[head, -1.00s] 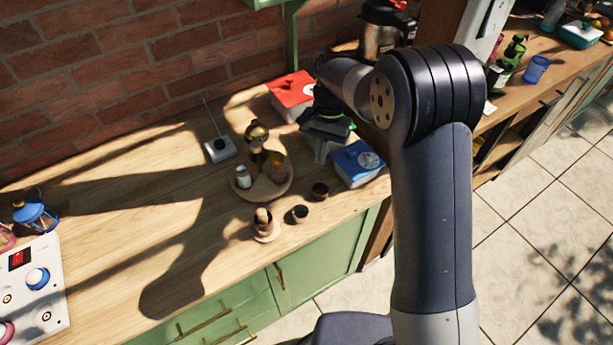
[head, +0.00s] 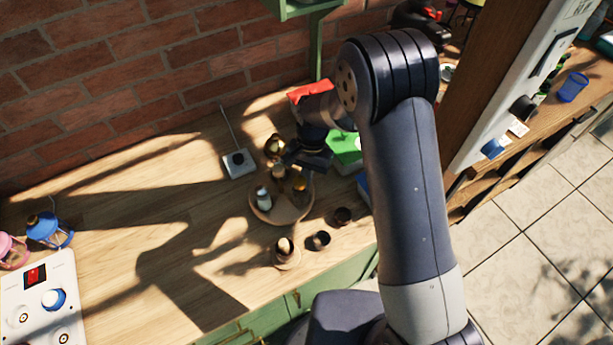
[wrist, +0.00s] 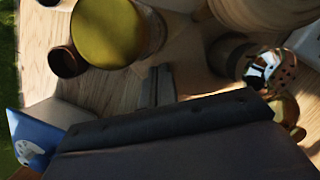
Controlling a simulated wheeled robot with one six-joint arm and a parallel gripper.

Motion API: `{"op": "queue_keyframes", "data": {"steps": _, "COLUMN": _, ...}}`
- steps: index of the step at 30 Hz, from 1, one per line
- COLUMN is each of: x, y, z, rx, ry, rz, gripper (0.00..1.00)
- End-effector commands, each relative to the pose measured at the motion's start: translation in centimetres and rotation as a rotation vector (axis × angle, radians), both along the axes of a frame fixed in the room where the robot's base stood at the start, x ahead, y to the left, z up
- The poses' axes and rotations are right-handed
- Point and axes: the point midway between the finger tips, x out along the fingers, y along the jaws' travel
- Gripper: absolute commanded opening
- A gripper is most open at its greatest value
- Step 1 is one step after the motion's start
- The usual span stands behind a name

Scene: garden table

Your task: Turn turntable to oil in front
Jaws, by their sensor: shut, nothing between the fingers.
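The round wooden turntable (head: 282,215) stands on the counter with a post in its middle. A white shaker (head: 263,199) is at its left. A jar with amber contents (head: 300,184), seemingly the oil, is at its right. A round brass pot (head: 274,146) is at its back. My gripper (head: 299,167) is shut and empty over the back right of the turntable, close to the jar. In the wrist view, the shut fingers (wrist: 156,86) point down beside a yellow-topped jar (wrist: 105,32), probably the same one. I cannot tell if they touch it.
Two dark cups (head: 320,240) (head: 343,216) and a small wooden holder (head: 286,254) stand in front of the turntable. A green box (head: 346,147) and a red box (head: 310,93) are behind right. A white device with an antenna (head: 239,163) is at left. The counter farther left is mostly clear.

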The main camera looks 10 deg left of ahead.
Motion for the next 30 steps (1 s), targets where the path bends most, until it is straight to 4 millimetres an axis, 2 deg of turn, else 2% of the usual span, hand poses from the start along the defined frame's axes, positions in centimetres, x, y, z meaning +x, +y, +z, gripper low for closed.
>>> {"op": "queue_keyframes", "data": {"steps": 30, "x": -0.52, "y": -0.37, "z": -0.02, "rx": 0.000, "ry": 0.001, "rz": -0.090, "gripper": 0.00}}
